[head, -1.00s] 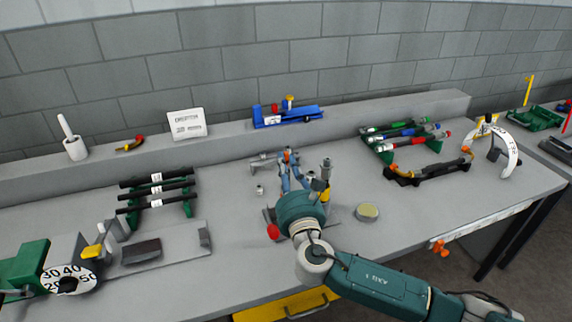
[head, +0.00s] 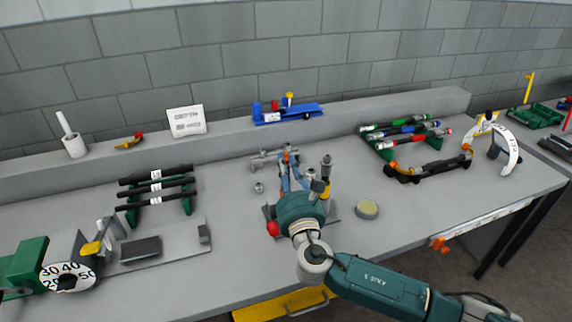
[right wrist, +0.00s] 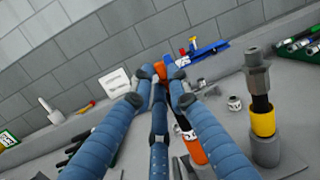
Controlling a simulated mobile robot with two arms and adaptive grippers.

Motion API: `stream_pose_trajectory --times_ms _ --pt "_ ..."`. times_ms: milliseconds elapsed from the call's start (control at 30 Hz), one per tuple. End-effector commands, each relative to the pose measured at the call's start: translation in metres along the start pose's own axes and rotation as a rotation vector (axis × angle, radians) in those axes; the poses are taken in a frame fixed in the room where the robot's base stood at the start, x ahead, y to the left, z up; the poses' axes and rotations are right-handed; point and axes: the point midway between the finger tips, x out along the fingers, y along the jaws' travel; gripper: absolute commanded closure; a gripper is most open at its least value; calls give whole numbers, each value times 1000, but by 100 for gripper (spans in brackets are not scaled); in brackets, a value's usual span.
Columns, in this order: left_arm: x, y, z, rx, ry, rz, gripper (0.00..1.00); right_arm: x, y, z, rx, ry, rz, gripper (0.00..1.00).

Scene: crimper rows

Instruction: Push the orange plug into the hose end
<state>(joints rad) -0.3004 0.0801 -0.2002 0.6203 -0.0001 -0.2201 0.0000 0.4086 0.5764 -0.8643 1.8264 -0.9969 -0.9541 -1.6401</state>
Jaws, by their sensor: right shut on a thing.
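My right gripper (head: 288,157) is over the middle of the bench, with its blue fingers pointing toward the wall. It is shut on a small orange piece, likely the orange plug (right wrist: 159,72), which shows between the fingertips in the right wrist view; the fingers hide much of it. I cannot tell which hose end is meant. My left gripper is not in view.
An upright black piece with a yellow ring and grey fitting (right wrist: 258,82) stands close right of my fingers. A round tin (head: 367,209) is right of my wrist. Black hoses (head: 155,191) lie on a green rack at left. A blue tool (head: 287,115) sits on the back ledge.

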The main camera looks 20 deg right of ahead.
Motion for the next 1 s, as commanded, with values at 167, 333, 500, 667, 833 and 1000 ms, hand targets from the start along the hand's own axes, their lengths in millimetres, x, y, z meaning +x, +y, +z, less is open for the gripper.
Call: stream_pose_trajectory --times_ms 167,333,500,667,833,1000 --pt "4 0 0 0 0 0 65 -1 0 -6 0 0 0 96" --pt "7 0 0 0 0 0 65 -2 1 -10 1 2 0 96" --pt "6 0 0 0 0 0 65 -2 1 -11 0 4 1 63" --pt "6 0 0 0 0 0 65 -2 1 -10 0 3 0 63" --pt "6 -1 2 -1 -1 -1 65 -5 1 -10 0 3 1 63" --pt "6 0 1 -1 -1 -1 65 -29 1 -11 0 4 2 63"
